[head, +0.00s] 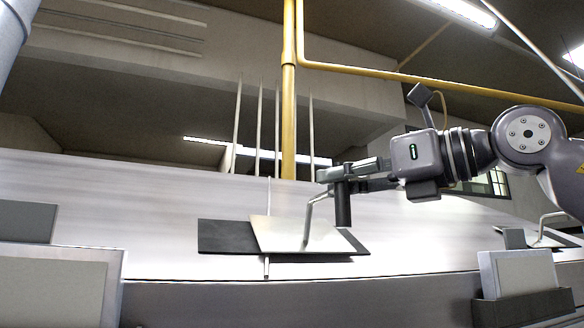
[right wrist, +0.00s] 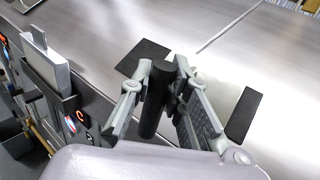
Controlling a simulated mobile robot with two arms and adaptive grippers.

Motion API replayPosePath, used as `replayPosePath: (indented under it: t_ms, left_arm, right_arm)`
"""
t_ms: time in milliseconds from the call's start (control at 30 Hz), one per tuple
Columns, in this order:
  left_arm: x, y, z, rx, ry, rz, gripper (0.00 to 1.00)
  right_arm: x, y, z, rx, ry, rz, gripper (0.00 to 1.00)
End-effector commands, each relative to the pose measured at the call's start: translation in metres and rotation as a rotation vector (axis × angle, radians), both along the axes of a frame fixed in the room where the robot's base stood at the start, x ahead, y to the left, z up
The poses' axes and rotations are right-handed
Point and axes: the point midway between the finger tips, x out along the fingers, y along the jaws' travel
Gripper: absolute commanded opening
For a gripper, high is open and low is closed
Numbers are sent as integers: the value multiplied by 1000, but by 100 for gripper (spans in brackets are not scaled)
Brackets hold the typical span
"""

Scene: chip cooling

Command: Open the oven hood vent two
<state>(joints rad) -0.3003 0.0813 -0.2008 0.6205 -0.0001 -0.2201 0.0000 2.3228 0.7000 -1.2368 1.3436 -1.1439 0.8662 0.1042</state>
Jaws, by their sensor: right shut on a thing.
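The hood vent has a light metal plate (head: 283,236) lying over a dark opening (head: 222,237) in the sloping metal hood. The dark part shows widely on the left of the plate and as a thin strip on its right. A bent rod rises from the plate to a black upright handle (head: 343,212). My right gripper (head: 338,178) is shut on this handle near its upper end. In the right wrist view the black handle (right wrist: 155,105) stands between both fingers (right wrist: 158,75). The plate also shows there (right wrist: 222,92), partly hidden by a finger. My left gripper is out of view.
Another vent with a bent handle (head: 543,228) is at the right. Grey box-like parts stand at the lower left (head: 60,285) and lower right (head: 517,272) along the front edge. A yellow pipe (head: 289,110) and several thin upright rods rise behind the hood.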

Motion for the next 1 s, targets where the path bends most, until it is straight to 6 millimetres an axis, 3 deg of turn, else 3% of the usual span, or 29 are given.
replayPosePath:
  t_ms: [100,200,533,567,867,1000]
  left_arm:
    - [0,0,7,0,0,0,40]
    - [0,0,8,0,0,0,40]
    - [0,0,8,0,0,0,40]
    - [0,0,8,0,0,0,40]
    - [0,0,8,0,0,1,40]
    - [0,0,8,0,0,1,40]
  right_arm:
    - [9,-25,4,9,-1,-3,0]
    - [11,-35,3,8,-3,-2,0]
    - [11,-36,2,6,-6,-1,0]
    - [11,-36,2,6,-6,-1,18]
    - [11,-35,1,3,-3,0,38]
    - [11,-35,1,2,-3,0,38]
